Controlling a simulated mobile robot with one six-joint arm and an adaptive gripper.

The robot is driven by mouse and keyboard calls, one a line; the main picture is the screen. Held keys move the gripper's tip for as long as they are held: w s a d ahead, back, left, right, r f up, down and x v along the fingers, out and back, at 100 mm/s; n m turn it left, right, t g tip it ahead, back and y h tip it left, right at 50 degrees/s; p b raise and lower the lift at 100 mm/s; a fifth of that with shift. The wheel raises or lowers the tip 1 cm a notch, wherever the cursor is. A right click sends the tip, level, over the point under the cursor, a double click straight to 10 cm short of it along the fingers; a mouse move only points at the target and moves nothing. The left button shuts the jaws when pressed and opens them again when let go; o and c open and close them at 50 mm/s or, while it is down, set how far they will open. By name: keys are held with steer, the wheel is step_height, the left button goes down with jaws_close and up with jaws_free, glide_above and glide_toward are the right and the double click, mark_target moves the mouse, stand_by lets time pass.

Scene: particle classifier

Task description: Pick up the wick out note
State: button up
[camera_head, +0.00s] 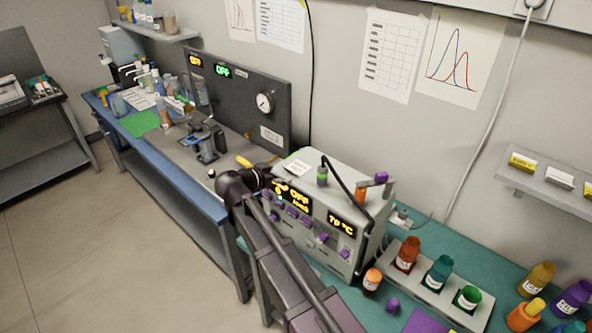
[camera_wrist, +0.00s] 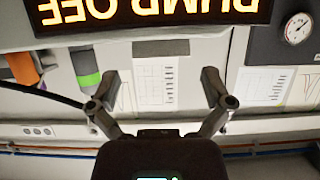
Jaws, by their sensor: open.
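A small white paper (camera_head: 297,168) lies flat on top of the grey instrument box; its writing is too small to read, so I cannot tell whether it is the wick out note. My gripper (camera_wrist: 160,77) is open in the wrist view, with nothing between its fingers. In the head view my wrist is in front of the box's upper left, by its display, and the fingertips are hard to make out. The wrist view is upside down and shows the lit "PUMP OFF" display (camera_wrist: 150,12) close to the fingers.
The grey instrument box (camera_head: 345,182) has purple knobs and upright fittings on top. A bottle rack (camera_head: 425,283) and loose bottles stand to its right. Floor is open at left.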

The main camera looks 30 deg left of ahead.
mark_target(290, 171)
steer(key=shift+b+x, duration=0.5)
steer(key=shift+x, duration=1.25)
steer(key=shift+r, duration=0.1)
steer(key=c, duration=0.4)
steer(key=shift+o, duration=0.2)
